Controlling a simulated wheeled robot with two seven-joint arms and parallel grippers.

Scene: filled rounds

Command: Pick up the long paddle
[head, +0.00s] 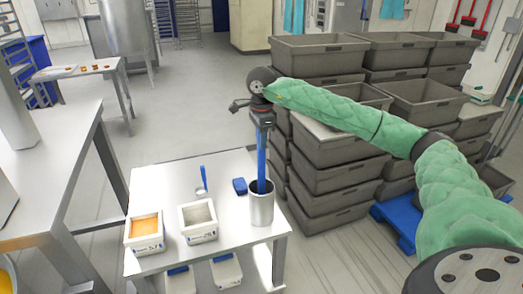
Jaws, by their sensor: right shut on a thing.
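My right gripper (263,118) is shut on the top of a long blue paddle (262,160). The paddle is upright, and its lower part is hidden inside a metal cylindrical container (261,209). The container stands at the right front edge of a white table (160,185). My right arm reaches in from the right in a green sleeve. My left gripper is not in view.
The table also bears a tub with orange contents (144,247), a pale tub (198,236), a blue scoop (202,180) and a blue block (240,186). Stacked grey crates (325,178) stand close on the right. A metal table (50,170) is at left.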

